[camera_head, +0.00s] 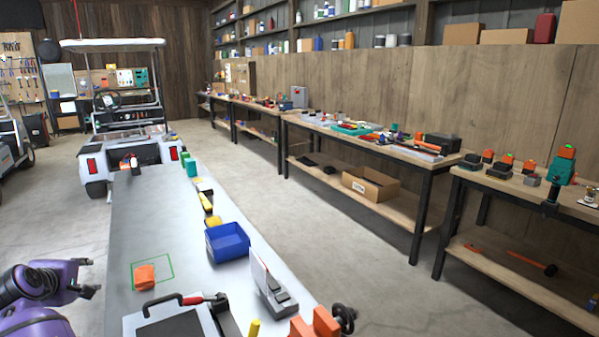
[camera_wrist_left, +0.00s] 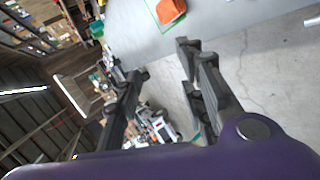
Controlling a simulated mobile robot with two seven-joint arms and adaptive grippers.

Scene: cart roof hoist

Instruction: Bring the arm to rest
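My left gripper (camera_head: 84,291) is at the lower left in the head view, on a purple arm, beside the left edge of the long grey table (camera_head: 150,215). In the left wrist view its two black fingers (camera_wrist_left: 160,62) stand wide apart with nothing between them. An orange block (camera_head: 145,276) lies on the table within a green outline, to the right of the gripper and apart from it. The block also shows at the top of the left wrist view (camera_wrist_left: 170,10). My right gripper is in neither view.
A blue bin (camera_head: 228,243), a grey stand (camera_head: 270,285), a clamp-like tool with a red handle (camera_head: 200,299) and an orange vise-like piece (camera_head: 318,324) are on the table. A white cart (camera_head: 128,150) stands beyond its far end. Workbenches (camera_head: 400,152) line the right wall, with open floor between.

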